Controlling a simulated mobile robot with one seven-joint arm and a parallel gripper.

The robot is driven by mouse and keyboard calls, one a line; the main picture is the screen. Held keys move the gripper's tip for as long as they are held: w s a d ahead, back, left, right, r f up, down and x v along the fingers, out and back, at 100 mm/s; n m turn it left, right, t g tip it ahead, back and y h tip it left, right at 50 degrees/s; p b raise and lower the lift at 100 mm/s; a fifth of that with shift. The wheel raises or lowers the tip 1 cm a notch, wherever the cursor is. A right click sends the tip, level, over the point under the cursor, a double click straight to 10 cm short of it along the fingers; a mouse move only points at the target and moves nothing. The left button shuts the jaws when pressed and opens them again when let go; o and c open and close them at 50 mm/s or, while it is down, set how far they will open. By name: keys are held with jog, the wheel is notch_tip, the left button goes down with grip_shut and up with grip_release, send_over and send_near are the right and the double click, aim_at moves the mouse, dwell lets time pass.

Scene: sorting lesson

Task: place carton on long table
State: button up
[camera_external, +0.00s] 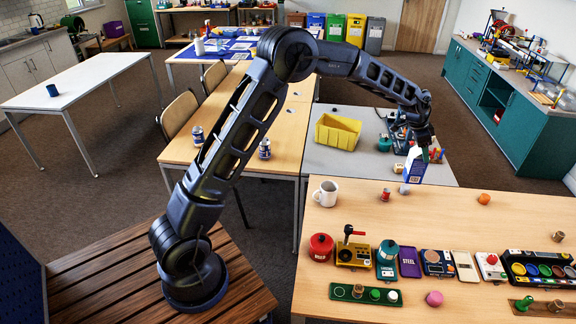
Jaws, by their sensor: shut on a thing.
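A blue and white carton (414,166) hangs upright below my gripper (423,146), which is shut on its upper part. The carton shows over the border between the grey table (345,160) and the near wooden table (500,212); I cannot tell its exact height. Which surface is the long table is not marked. A wooden table (225,160) with blue cans (265,148) stands behind my arm, and a white table (75,82) with a blue cup (52,90) stands at the left.
A yellow bin (337,132) stands on the grey table. The near table's middle has free room.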

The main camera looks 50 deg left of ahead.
jog(key=shift+s+d, duration=0.25)
jog(key=shift+d, duration=0.35)
jog(key=shift+s+d+f, duration=0.1)
jog(key=shift+d+f, duration=0.1)
jog(key=shift+d, duration=0.05)
notch_tip(320, 180, down, 20)
jog(key=shift+r, duration=0.2)
jog(key=shift+f, duration=0.1)
jog(key=o, duration=1.2)
